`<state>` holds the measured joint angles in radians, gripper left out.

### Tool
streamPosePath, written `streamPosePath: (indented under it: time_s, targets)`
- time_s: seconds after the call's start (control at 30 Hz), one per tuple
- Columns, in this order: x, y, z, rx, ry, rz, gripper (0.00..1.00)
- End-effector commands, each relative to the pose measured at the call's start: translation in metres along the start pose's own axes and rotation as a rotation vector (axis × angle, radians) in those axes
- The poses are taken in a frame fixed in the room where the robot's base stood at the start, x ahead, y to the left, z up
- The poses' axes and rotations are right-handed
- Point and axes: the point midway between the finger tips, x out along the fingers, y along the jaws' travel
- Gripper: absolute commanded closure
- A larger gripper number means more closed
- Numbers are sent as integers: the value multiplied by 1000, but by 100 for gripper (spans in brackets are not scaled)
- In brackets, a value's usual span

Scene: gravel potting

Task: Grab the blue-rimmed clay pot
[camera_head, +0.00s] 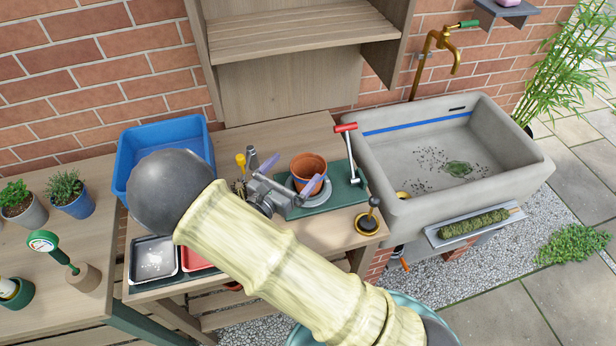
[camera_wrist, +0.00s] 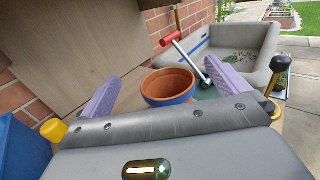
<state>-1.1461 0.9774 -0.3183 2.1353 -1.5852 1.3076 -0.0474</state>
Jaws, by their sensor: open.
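The clay pot (camera_head: 309,168) with a blue band at its rim stands upright on a grey saucer (camera_head: 322,198) on a green mat (camera_head: 342,188), on the wooden bench. My gripper (camera_head: 290,183) is open beside it, on its left, with its purple fingers pointing towards it. In the wrist view the pot (camera_wrist: 168,86) shows between the two spread fingers of my gripper (camera_wrist: 165,90), and it looks empty. Its lower part is hidden there by the gripper body. I cannot tell whether either finger touches the pot.
A red-handled metal lever (camera_head: 350,150) stands close behind and right of the pot. A black-knobbed brass tool (camera_head: 369,216) stands at the bench front. The stone sink (camera_head: 400,205) is on the right, a blue bin (camera_head: 165,131) on the left. A wooden shelf (camera_head: 300,35) overhangs the back.

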Motion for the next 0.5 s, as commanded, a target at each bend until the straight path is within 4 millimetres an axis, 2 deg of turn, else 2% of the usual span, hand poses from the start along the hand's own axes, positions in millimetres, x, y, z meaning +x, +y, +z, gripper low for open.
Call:
streamPosePath:
  time_s: [0.37,0.5]
  targets:
    - [1,-1,-57,-3,0,-1,0]
    - [21,-1,-53,1,0,-4,0]
